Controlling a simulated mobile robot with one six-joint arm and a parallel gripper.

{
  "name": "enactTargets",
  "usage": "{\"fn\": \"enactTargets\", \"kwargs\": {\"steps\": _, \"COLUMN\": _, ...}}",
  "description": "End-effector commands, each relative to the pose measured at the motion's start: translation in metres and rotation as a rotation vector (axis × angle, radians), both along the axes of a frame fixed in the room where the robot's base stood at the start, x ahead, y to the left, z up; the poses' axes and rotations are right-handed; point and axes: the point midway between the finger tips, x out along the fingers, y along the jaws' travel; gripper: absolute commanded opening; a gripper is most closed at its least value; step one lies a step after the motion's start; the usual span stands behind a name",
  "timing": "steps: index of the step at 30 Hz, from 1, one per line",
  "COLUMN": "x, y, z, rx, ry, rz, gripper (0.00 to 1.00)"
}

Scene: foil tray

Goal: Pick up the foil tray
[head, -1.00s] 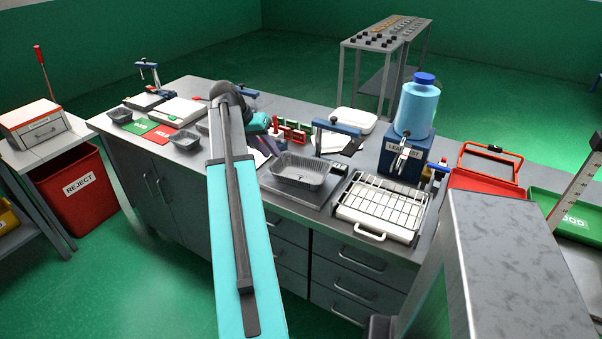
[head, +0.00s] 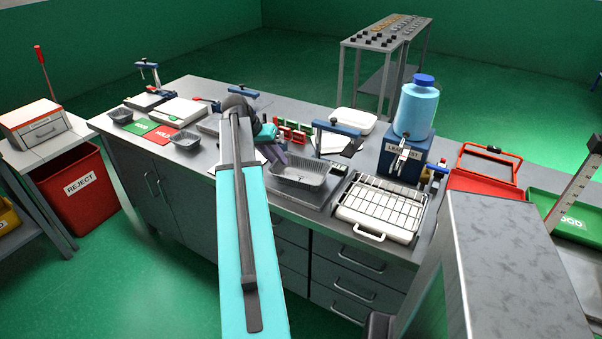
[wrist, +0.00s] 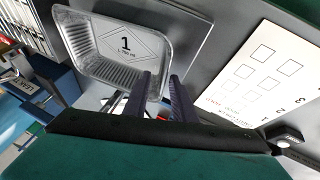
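The foil tray (head: 298,181) is a silver rectangular pan with ribbed walls, sitting upright on a flat grey plate on the workbench. In the wrist view it lies at upper left (wrist: 82,42), with a label reading "1" on its floor. My gripper (wrist: 161,78) is open, its two dark fingers parallel with a gap between them. The left finger overlaps the tray's near corner in the picture; the right finger is just outside it. I cannot tell whether either touches. In the head view my gripper (head: 273,152) is at the tray's left end, partly hidden by my arm.
A white wire-rack tray (head: 380,208) and a blue leak-test stand (head: 405,158) are to the right. A blue clamp frame (head: 337,128) stands behind the tray. A printed sheet (wrist: 262,75) lies beside the plate.

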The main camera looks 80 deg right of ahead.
Motion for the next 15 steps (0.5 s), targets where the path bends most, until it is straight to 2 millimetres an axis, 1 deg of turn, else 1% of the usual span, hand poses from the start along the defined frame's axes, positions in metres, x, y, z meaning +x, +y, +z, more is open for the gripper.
{"fn": "enactTargets", "kwargs": {"steps": 3, "x": -0.004, "y": -0.003, "z": -0.01, "rx": 0.002, "ry": 0.001, "rz": -0.001, "gripper": 0.24}}
{"fn": "enactTargets", "kwargs": {"steps": 6, "x": -0.006, "y": -0.005, "z": -0.014, "rx": 0.001, "ry": 0.0, "rz": 0.0, "gripper": 0.24}}
{"fn": "enactTargets", "kwargs": {"steps": 15, "x": -0.006, "y": -0.006, "z": -0.016, "rx": 0.0, "ry": 0.0, "rz": 0.0, "gripper": 0.24}}
